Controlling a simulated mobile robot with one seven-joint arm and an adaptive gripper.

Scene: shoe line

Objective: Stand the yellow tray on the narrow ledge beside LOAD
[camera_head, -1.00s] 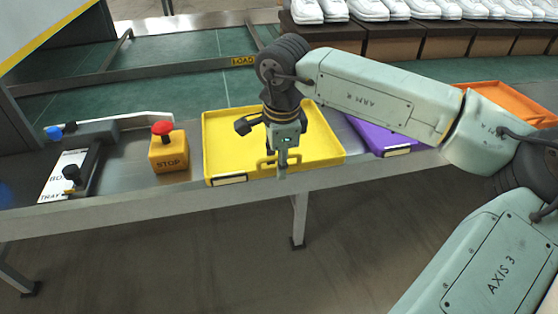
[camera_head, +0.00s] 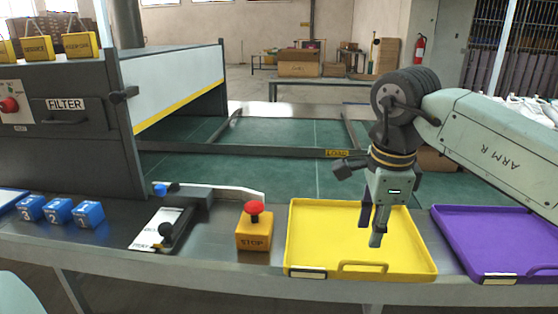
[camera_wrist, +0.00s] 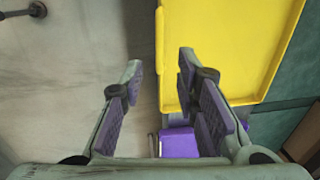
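The yellow tray (camera_head: 335,222) lies flat on the steel ledge (camera_head: 250,262) in the head view, its handle (camera_head: 363,266) at the front edge.
A purple tray (camera_head: 500,240) lies just right of the yellow one. A STOP button box (camera_head: 254,230) stands close on the left, with a lever device (camera_head: 170,228) and blue cubes (camera_head: 58,212) further left. A filter cabinet (camera_head: 65,140) rises behind them. Green floor shows behind the rail.

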